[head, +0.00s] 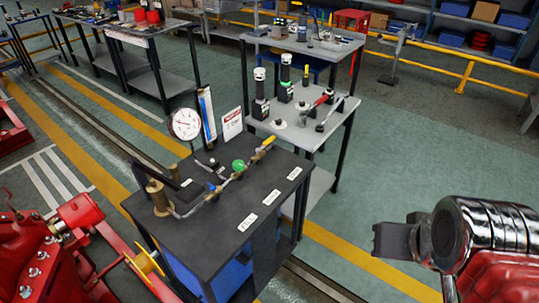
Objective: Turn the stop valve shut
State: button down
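A black-topped bench (205,245) stands in the middle of the head view with a small pipe rig on it. The pipe runs from a brass pump body (157,197) at the left to a yellow handle (269,142) at the back right. A green round knob (238,166) sits on the pipe between them, and a small blue part lies left of it. I cannot tell which of these is the stop valve, as the bench labels are too small to read. My gripper (388,241) is at the right, well clear of the bench; its finger opening is not visible.
A round white gauge (184,124) and a white sign (232,124) stand at the bench's back. Behind is a grey table (322,136) with black fittings and a red-handled part. Red machinery (62,250) is at the lower left. Floor between bench and gripper is free.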

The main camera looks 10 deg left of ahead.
aim_at(258, 150)
jog(key=k, duration=0.65)
jog(key=u, duration=0.55)
jog(key=i, duration=1)
jog(key=u, duration=1.65)
